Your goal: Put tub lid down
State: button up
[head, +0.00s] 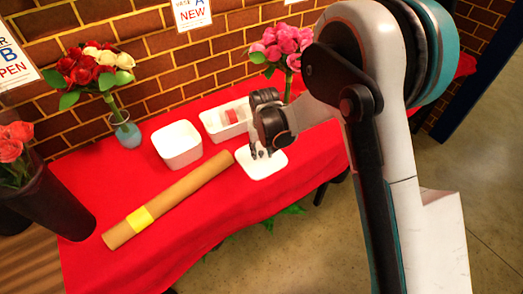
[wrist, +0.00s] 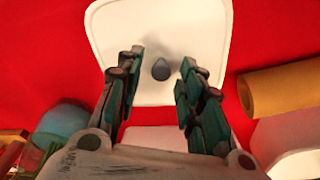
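The tub lid (head: 264,168) is a white rounded square near the front edge of the red table. It looks flat on the cloth; I cannot see its underside. In the wrist view the lid (wrist: 158,22) has a small grey knob (wrist: 161,70) in its middle. My gripper (head: 262,155) is over the lid. The wrist view shows my gripper (wrist: 163,70) with its fingers apart, one on each side of the knob, with a visible gap on both sides. The white open tub (head: 178,146) stands to the left of the lid, apart from it.
A white tray (head: 211,122) with a red item stands behind the lid. A brown paper roll (head: 175,198) with a yellow band lies at the left front. A vase of red and white flowers (head: 125,133) and pink flowers (head: 281,45) stand at the back.

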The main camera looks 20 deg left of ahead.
aim_at(263, 161)
notch_tip(263, 161, up, 11)
jog(key=s+p, duration=0.1)
jog(key=p, duration=0.2)
jog(key=shift+s+d, duration=0.25)
jog(key=shift+d, duration=0.1)
jog(key=shift+f, duration=0.15)
